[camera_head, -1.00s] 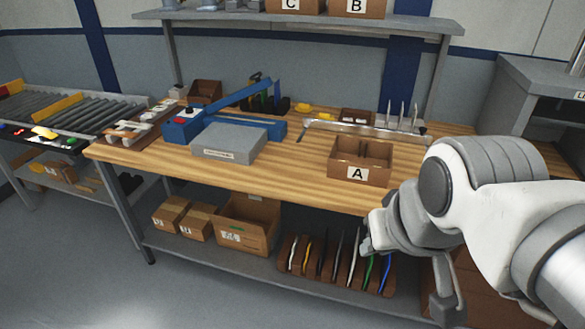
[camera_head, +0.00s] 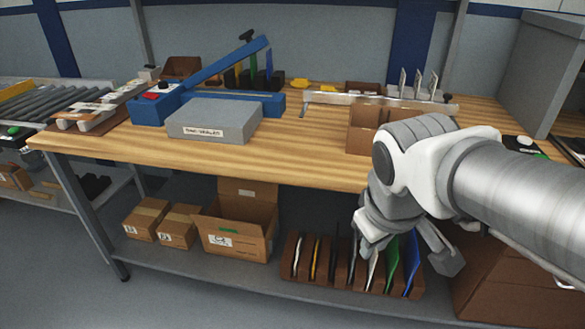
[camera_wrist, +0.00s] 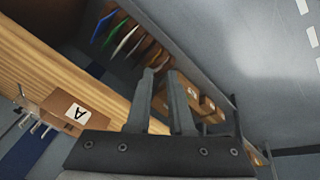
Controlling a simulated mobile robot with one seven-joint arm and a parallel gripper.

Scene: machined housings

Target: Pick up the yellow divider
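The yellow divider (camera_head: 314,260) stands on edge in a brown slotted rack (camera_head: 407,291) on the lower shelf, between a white divider (camera_head: 297,258) and a dark one. My gripper (camera_head: 408,252) is in front of the rack's right half, right of the yellow divider and apart from it. In the wrist view my gripper (camera_wrist: 160,78) has its two fingers apart with nothing between them. The rack's blue (camera_wrist: 104,22), green and white dividers show there beyond the fingertips. I cannot make out the yellow divider in that view.
Open cardboard box (camera_head: 235,245) and small closed boxes (camera_head: 147,218) stand left of the rack. The wooden bench top (camera_head: 290,165) overhangs the shelf and carries a grey block (camera_head: 215,120), a blue lever tool and box A (camera_wrist: 77,112). Open floor lies in front.

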